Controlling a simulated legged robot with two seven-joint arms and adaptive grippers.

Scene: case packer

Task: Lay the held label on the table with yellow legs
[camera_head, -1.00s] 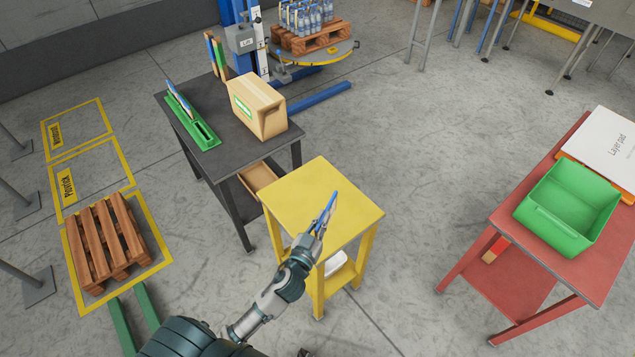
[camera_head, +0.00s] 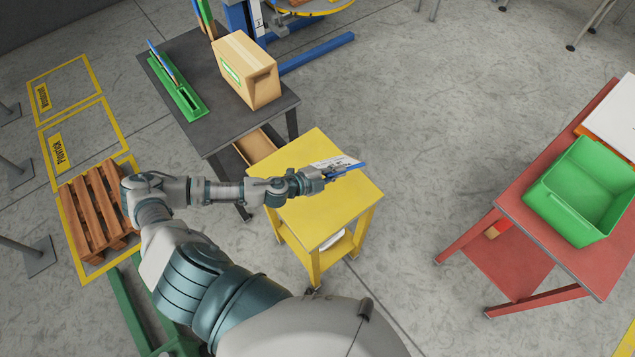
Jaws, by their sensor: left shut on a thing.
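The table with yellow legs (camera_head: 325,215) stands in the middle and has a yellow top. My left gripper (camera_head: 328,176) is over the far part of this top, shut on the label (camera_head: 336,162). The label is a thin white piece with dark print and a blue edge, tilted at the fingertips. Part of it is hidden by the gripper. I cannot tell whether it touches the top. My right gripper is not in view.
A dark table (camera_head: 215,60) behind holds a cardboard box (camera_head: 255,75) and a green holder (camera_head: 180,92). A red table (camera_head: 520,205) at the right bears a green bin (camera_head: 560,195). A wooden pallet (camera_head: 85,215) lies at the left. The near yellow top is clear.

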